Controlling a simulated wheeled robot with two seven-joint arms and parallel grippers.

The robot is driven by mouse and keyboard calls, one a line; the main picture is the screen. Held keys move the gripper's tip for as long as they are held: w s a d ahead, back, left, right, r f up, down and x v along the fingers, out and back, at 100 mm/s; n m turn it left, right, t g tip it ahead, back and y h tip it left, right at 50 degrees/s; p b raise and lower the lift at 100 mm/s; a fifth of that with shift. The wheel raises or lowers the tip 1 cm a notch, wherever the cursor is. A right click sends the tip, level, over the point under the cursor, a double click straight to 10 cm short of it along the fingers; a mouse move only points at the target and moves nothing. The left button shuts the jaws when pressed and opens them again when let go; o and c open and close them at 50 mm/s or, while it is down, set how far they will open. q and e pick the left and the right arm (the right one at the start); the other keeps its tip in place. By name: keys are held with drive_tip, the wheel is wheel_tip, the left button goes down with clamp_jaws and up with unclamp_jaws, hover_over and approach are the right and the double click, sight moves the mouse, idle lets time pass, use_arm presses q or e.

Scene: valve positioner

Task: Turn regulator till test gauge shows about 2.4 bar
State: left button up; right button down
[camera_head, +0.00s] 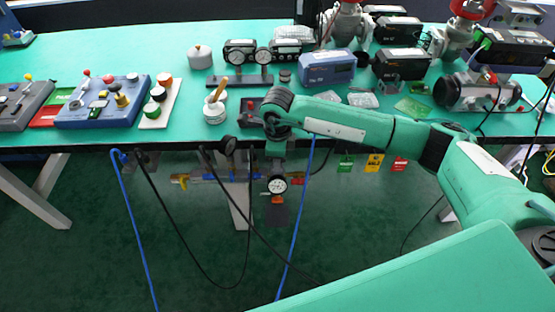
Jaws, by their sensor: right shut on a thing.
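A round white-faced test gauge (277,184) hangs in front of the table's front edge. Its needle is too small to read. My right gripper (276,160) points down just above the gauge, at the front edge. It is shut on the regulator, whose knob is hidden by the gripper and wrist. A pipe assembly with a blue section and a yellow lever (181,180) runs to the left of the gauge. A darker second gauge (229,146) sits above that pipe. My left gripper is not in view.
The green table (120,55) holds a blue panel with knobs (100,105), a white pot with a brush (214,110), a blue meter (327,68) and several valve positioners at the right. Blue and black hoses hang below the edge. Coloured tags (374,163) hang to the right.

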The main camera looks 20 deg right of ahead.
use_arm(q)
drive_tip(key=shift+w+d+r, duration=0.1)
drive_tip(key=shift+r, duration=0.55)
use_arm(e)
drive_tip(key=shift+m, duration=0.7)
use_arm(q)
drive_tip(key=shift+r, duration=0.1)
use_arm(e)
drive_tip(key=c, duration=1.5)
unclamp_jaws()
drive_tip(key=shift+r, duration=0.1)
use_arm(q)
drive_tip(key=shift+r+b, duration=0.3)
use_arm(e)
wheel_tip(320, 180, up, 14)
drive_tip(key=shift+f, duration=0.15)
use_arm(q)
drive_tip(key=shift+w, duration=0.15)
